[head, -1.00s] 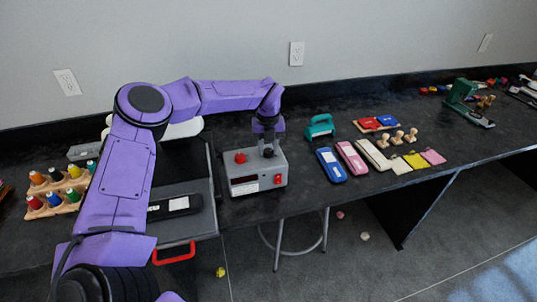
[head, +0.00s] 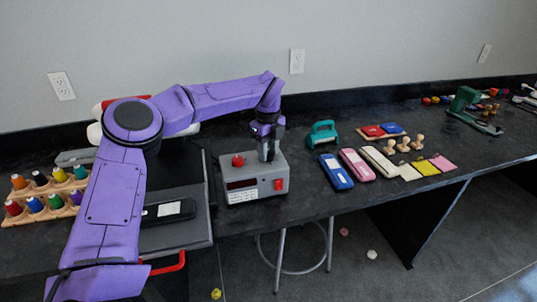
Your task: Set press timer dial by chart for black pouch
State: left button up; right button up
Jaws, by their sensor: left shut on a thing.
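The grey press timer box (head: 253,181) stands on the dark bench, with a red knob (head: 238,160) on its top left, a dark display, a white label (head: 242,196) too small to read, and a red switch (head: 279,184) on its front. My left gripper (head: 268,155) points down over the top right of the box, shut on the dial there, which its fingers mostly hide. The black pouch (head: 168,212) with a white label lies on the grey press (head: 205,232), left of the box, partly behind my left arm. My right gripper is not in view.
A rack of thread spools (head: 40,195) is at the left. Right of the box are a teal tool (head: 322,134), a blue pouch (head: 336,172), a pink pouch (head: 357,165), stamps (head: 403,145) and coloured cards (head: 426,167). A red press handle (head: 168,265) juts forward.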

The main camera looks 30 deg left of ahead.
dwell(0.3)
pick_arm(q)
jog(key=o, duration=1)
jog(key=shift+o, duration=0.2)
jog(key=shift+r, duration=0.1)
notch_tip(320, 180, up, 10)
jog(key=shift+r, duration=0.2)
